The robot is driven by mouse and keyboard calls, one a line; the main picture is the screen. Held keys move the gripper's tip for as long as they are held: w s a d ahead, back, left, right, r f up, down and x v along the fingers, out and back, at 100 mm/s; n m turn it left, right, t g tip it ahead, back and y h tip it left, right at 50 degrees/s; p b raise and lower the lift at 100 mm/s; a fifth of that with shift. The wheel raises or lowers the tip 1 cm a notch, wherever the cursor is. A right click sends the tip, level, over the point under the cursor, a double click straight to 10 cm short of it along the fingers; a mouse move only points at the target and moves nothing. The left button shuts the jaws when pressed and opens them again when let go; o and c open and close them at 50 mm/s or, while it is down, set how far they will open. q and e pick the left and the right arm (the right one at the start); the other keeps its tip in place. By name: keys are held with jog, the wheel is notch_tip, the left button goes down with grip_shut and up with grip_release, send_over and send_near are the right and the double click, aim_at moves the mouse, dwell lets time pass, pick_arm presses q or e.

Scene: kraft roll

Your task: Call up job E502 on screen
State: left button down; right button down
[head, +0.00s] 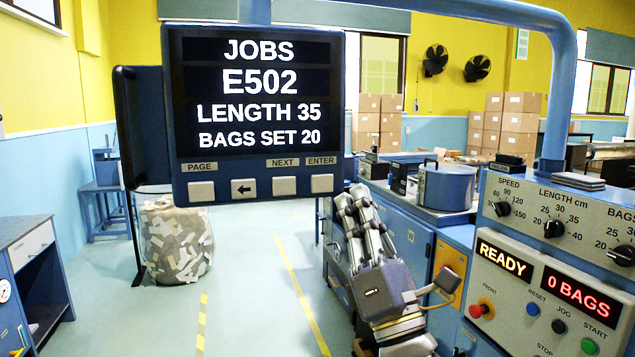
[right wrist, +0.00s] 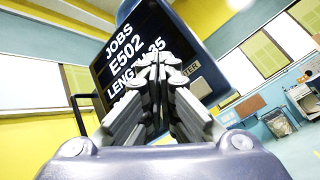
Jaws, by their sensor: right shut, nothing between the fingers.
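The hanging screen panel (head: 258,100) reads JOBS, E502, LENGTH 35, BAGS SET 20. Under the display is a row of square buttons: PAGE (head: 201,190), a left-arrow button (head: 243,188), NEXT (head: 284,186) and ENTER (head: 322,183). My right gripper (head: 352,192) is shut and empty, its fingertips just right of and a little below ENTER in the head view. In the right wrist view the shut fingertips (right wrist: 158,62) cover part of the panel's lower edge, and the screen (right wrist: 125,50) shows tilted behind them. I cannot tell whether they touch the panel. My left gripper is not in view.
The machine console at right has a SPEED knob (head: 503,208), a READY display (head: 504,260), a 0 BAGS display (head: 578,297) and a red button (head: 480,309). A bin of paper scraps (head: 177,240) stands at left. The floor between is clear.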

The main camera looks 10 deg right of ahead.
aim_at(322, 184)
jog(key=shift+s+r, duration=0.15)
jog(key=shift+w+a+b, duration=0.1)
jog(key=shift+w+b, duration=0.9)
jog(key=shift+w, duration=3.45)
jog(key=shift+w, duration=0.2)
jog(key=shift+w, duration=0.25)
jog(key=shift+w+b, duration=0.3)
jog(key=shift+w, duration=0.05)
jog(key=shift+s, duration=0.8)
